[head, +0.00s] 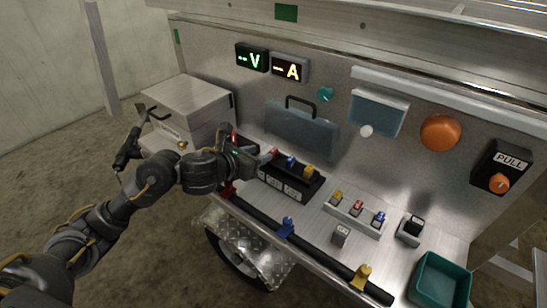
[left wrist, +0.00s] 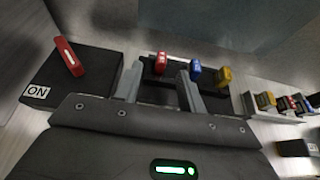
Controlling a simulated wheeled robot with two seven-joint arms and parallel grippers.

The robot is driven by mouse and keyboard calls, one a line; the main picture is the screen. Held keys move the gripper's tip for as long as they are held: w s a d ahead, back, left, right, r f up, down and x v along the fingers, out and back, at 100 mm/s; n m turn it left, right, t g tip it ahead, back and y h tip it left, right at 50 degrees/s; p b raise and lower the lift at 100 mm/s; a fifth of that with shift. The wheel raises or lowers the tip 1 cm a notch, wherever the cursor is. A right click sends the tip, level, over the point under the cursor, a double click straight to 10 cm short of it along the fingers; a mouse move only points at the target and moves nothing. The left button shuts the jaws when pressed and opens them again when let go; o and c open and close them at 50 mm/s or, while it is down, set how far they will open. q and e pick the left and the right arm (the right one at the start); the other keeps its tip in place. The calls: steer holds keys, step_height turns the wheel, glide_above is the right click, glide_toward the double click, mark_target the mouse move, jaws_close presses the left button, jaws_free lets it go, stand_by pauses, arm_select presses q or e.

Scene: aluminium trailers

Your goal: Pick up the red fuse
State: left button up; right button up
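A red fuse (head: 273,154) sits at the left end of a black fuse block (head: 292,188), beside a blue fuse (head: 290,161) and a yellow fuse (head: 308,171). In the left wrist view the red fuse (left wrist: 160,62) shows between and just beyond the fingertips of my left gripper (left wrist: 162,72), which is open. The blue fuse (left wrist: 195,69) is close by the right finger. In the head view my left gripper (head: 257,158) is at the block's left end. I cannot tell whether a finger touches the fuse. My right gripper is out of view.
A pale holder (head: 352,219) to the right bears another yellow, red and blue fuse. A black box marked ON with a red lever (left wrist: 69,56) stands left of the fingers. A black bar (head: 320,257) runs along the front edge. A green bin (head: 439,281) is at right.

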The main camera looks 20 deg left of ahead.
mark_target(273, 150)
arm_select(q)
steer(key=b+x, duration=0.1)
steer(key=x, duration=0.3)
steer(key=shift+w+d+f, duration=0.2)
steer(key=shift+d+f, duration=0.05)
steer(key=shift+d, duration=0.05)
steer(key=shift+w, duration=0.25)
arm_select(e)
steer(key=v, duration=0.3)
arm_select(q)
jaws_close()
